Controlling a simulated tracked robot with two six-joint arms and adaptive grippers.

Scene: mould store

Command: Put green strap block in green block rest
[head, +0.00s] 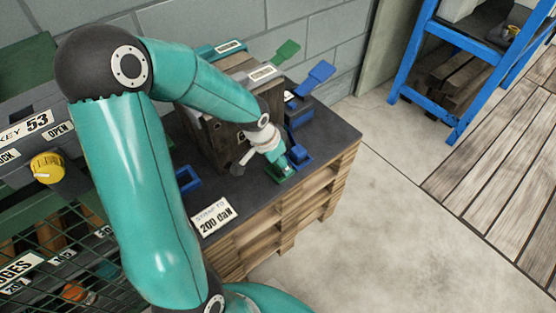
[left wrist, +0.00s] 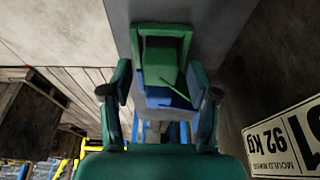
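The green strap block (left wrist: 160,66) sits at the open-framed green block rest (left wrist: 162,31) in the left wrist view. It looks to be inside the frame, but how deep it sits I cannot tell. My left gripper (left wrist: 160,92) is open, with one finger on each side of the block and a small gap showing on both sides. In the head view my left gripper (head: 282,165) points down at the green rest (head: 277,175) near the front edge of the dark pallet top. There the gripper mostly hides the block. My right gripper is in neither view.
A blue rest (head: 187,179) lies to the left, and blue parts (head: 300,135) stand close by on the right. A wooden mould (head: 205,135) stands behind my wrist. Green (head: 288,50) and blue (head: 320,72) handles rise behind.

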